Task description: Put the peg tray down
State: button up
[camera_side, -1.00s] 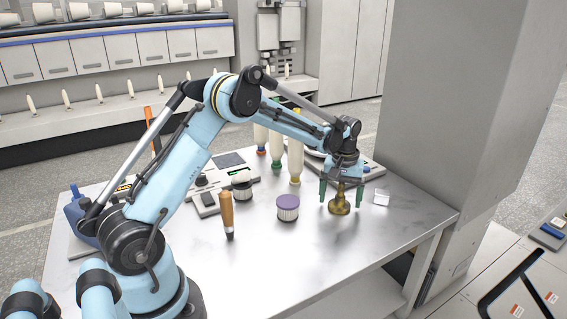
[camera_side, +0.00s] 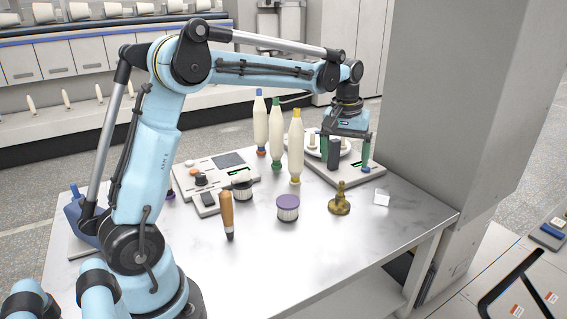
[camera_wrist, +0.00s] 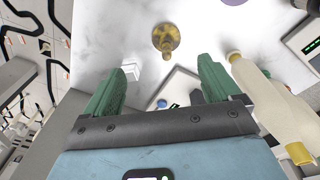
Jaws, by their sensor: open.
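The peg tray (camera_side: 309,150) is a round white plate with upright pegs. It sits on a flat pale device with a dark display (camera_side: 375,169) at the back right of the table, partly hidden behind my gripper (camera_side: 345,164). My gripper has two green fingers pointing down, spread apart and holding nothing. It is raised in front of the tray, apart from the table. In the wrist view my gripper (camera_wrist: 160,85) also shows open, with an edge of the device (camera_wrist: 180,88) between the fingers. The tray cannot be made out there.
A brass weight (camera_side: 340,202) stands in front of my gripper, beside a clear block (camera_side: 381,197). Several tall cream bobbins (camera_side: 296,147) stand left of the tray. The front right table is clear.

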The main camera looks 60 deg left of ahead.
jog(key=s+d+m+t, duration=0.3)
jog(key=s+d, duration=0.1)
jog(key=s, duration=0.5)
jog(key=s+d+f+m+t, duration=0.1)
jog(key=s+d+m+t, duration=0.2)
jog(key=s, duration=0.6)
jog(key=shift+d+f+m, duration=0.2)
jog(key=shift+d+m, duration=0.6)
jog(key=shift+d, duration=0.4)
